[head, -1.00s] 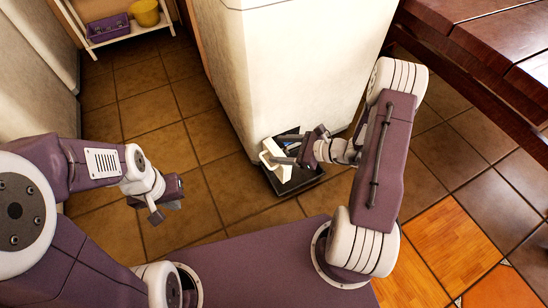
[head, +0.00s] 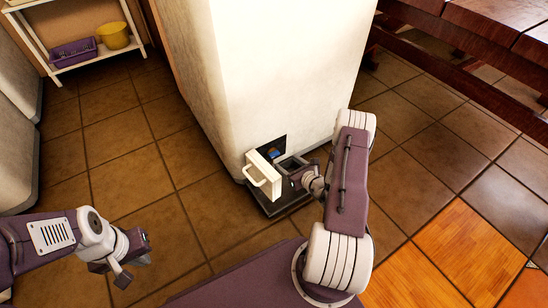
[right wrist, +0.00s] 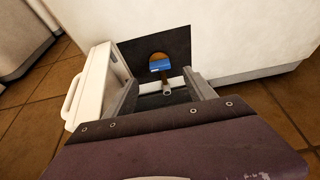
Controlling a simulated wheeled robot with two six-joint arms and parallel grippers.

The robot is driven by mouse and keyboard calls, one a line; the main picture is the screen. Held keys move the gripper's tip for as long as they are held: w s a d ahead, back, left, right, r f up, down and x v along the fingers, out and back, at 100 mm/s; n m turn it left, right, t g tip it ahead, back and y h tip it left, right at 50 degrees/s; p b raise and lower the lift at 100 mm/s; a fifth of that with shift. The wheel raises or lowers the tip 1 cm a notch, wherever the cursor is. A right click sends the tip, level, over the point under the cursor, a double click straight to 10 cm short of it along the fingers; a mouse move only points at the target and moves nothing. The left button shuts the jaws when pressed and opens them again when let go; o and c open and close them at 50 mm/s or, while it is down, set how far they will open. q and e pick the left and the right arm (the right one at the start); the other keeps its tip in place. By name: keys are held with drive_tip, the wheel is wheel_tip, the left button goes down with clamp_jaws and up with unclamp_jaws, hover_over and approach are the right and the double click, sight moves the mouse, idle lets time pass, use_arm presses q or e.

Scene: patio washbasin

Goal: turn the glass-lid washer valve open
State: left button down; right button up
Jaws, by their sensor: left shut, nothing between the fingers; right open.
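A blue valve handle (right wrist: 160,66) shows inside a rounded opening in a dark panel at the foot of the white block; a small blue patch of it (head: 274,153) shows in the head view. A pale pipe end (right wrist: 167,91) lies below it. My right gripper (right wrist: 162,86) is open and empty in front of the panel, its fingers on either side of the pipe end in the picture; it also shows in the head view (head: 291,168). My left gripper (head: 122,270) is shut and empty at lower left, far from the valve.
A white door with a handle (head: 262,176) stands out left of my right gripper, close beside it. A dark tray (head: 268,207) lies on the floor below. The white block (head: 290,70) rises behind. A wooden table (head: 490,25) stands at right.

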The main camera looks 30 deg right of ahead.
sight(275, 154)
drive_tip(key=b+x, duration=0.5)
drive_tip(key=x, duration=0.3)
drive_tip(key=shift+s+a+f+b, duration=0.1)
drive_tip(key=shift+s+f+b, duration=0.1)
drive_tip(key=shift+b, duration=0.1)
drive_tip(key=shift+w, duration=0.3)
drive_tip(key=shift+r, duration=0.1)
drive_tip(key=shift+c, duration=0.3)
drive_tip(key=c, duration=1.3)
